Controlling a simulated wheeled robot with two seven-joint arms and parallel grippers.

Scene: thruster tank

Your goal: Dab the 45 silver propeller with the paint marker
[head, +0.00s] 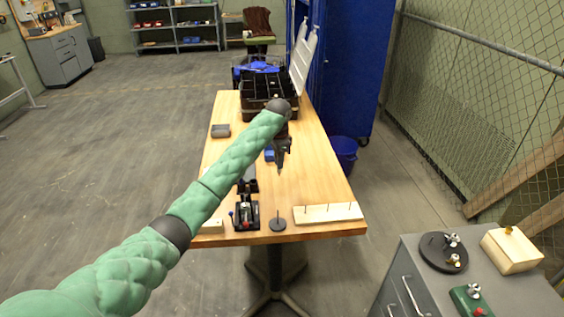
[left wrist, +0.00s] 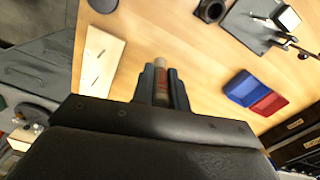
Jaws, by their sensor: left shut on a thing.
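My left gripper (head: 281,164) hangs above the wooden table, fingers down. In the left wrist view its fingers (left wrist: 161,88) are shut on a slim paint marker (left wrist: 160,68) with a reddish band and a pale end. I cannot read any size marking, so I cannot tell which is the 45. The marker is well apart from both. My right gripper is not in view.
On the table (head: 312,170) stand a pale pin board (head: 328,214), a black disc with a pin (head: 278,221) and a black fixture (head: 246,217). A black toolbox (head: 258,104) is at the back. Blue (left wrist: 240,88) and red (left wrist: 268,103) bins sit nearby. A wooden block (head: 511,252) is on the cabinet.

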